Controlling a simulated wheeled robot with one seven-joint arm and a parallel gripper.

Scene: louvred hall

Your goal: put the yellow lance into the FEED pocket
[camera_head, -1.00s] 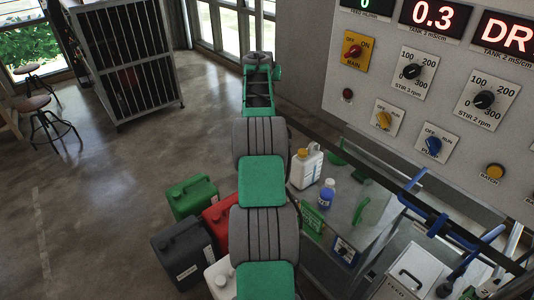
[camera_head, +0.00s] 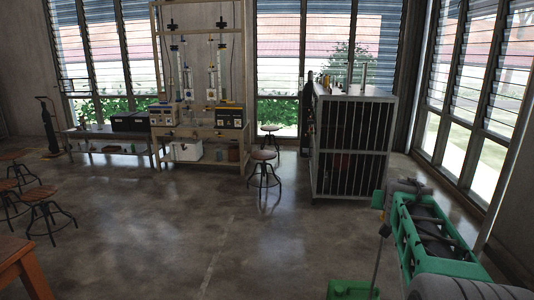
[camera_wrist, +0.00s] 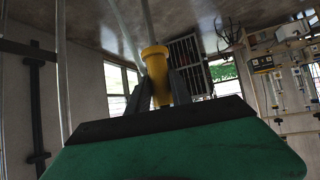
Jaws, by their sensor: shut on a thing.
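In the wrist view the yellow lance (camera_wrist: 155,62) sits between the two dark fingers of my gripper (camera_wrist: 160,88), which is shut on it. Its yellow collared end shows; the rest is hidden or hard to make out. In the head view a thin grey rod (camera_head: 377,262) slants down beside my green and grey arm at the lower right. I cannot tell whether it is part of the lance. My fingers are not clear in the head view. The FEED pocket is in neither view now.
A barred cabinet (camera_head: 350,150) stands ahead, with a stool (camera_head: 264,157) beside it. A lab bench (camera_head: 205,133) is at the back. The middle floor is clear.

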